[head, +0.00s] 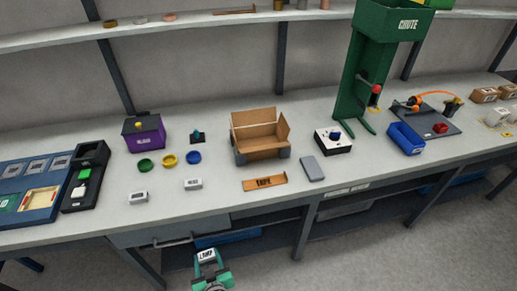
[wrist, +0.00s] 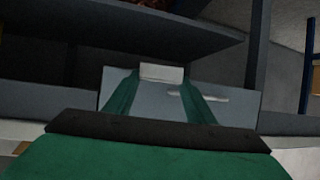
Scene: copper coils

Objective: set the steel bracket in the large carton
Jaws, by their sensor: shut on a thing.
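The large carton (head: 259,147) is a brown open box near the middle of the bench, its flaps raised. My gripper (head: 207,258) is low in front of the bench edge, well below and left of the carton. It is shut on a small pale block (head: 206,254) with dark lettering that I cannot read for sure. In the wrist view the pale block (wrist: 162,73) sits between the tips of my green fingers. I cannot tell whether this block is the steel bracket. A flat grey slab (head: 312,168) lies right of the carton.
Two small labelled white blocks (head: 193,184) (head: 139,197) and an orange-brown strip (head: 264,183) lie near the front edge. Colored rings (head: 169,160) and a purple box (head: 144,134) stand left of the carton. A green chute (head: 363,75) rises behind right. A drawer handle (head: 172,243) juts below the benchtop.

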